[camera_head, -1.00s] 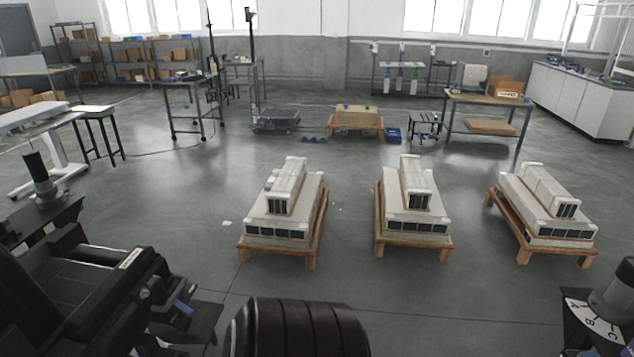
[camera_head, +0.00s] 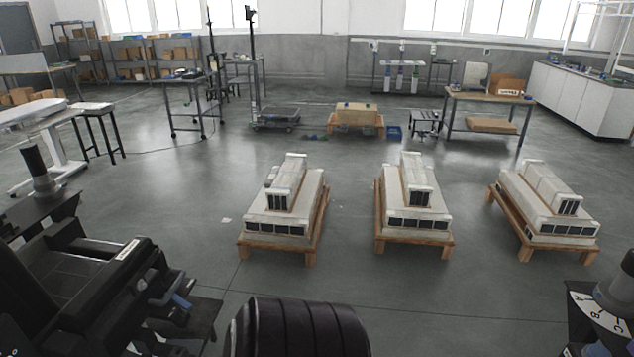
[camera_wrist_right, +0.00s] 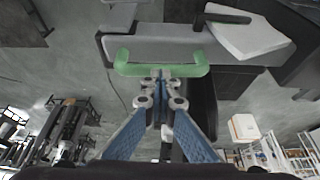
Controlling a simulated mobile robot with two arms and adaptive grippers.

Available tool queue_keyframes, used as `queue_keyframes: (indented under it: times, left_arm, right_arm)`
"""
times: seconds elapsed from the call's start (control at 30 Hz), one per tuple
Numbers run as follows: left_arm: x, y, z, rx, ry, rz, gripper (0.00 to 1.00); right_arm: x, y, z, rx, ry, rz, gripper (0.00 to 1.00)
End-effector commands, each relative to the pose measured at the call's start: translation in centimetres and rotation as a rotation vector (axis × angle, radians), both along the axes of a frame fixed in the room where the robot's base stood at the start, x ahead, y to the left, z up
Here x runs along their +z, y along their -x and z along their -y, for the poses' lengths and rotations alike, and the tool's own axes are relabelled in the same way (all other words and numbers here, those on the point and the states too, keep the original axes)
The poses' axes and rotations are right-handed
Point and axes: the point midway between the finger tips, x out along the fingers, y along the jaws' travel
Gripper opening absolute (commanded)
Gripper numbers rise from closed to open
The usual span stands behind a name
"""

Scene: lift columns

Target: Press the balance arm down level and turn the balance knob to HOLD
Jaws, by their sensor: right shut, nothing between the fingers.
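In the right wrist view my right gripper (camera_wrist_right: 161,82) is shut, with its blue fingers together and nothing between them. Its tips are at the middle of a green U-shaped handle (camera_wrist_right: 188,70), overlapping it in the picture; I cannot tell whether they touch. The handle lies across a pale grey bar (camera_wrist_right: 215,46). In the head view a white dial with black letters (camera_head: 600,312) shows at the lower right, beside a dark cylinder, partly cut off. A dark assembly with a blue part (camera_head: 181,306) is at the lower left; I cannot make out my left gripper's jaws there. I cannot identify HOLD.
Several pale stepped blocks on wooden pallets (camera_head: 416,240) stand on the floor ahead. A wooden table (camera_head: 490,97) and white counter (camera_head: 582,97) are at the back right, with shelves (camera_head: 140,62) at the back left. Open grey floor lies between.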

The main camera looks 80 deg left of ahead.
Motion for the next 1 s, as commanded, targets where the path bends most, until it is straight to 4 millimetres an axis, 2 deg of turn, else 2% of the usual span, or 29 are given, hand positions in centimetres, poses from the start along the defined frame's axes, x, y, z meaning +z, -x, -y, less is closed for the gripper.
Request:
queue_keyframes:
  times: [0.53,1.0]
  left_arm:
    - [-1.4,0.0,0.0,0.0,0.0,0.0,0.55]
    - [-1.3,0.0,0.0,0.0,0.0,0.0,0.55]
  right_arm:
    - [-2.0,0.1,0.3,0.001,-0.001,-0.008,0.0]
    - [-1.9,0.2,0.3,0.001,-0.001,-0.009,0.0]
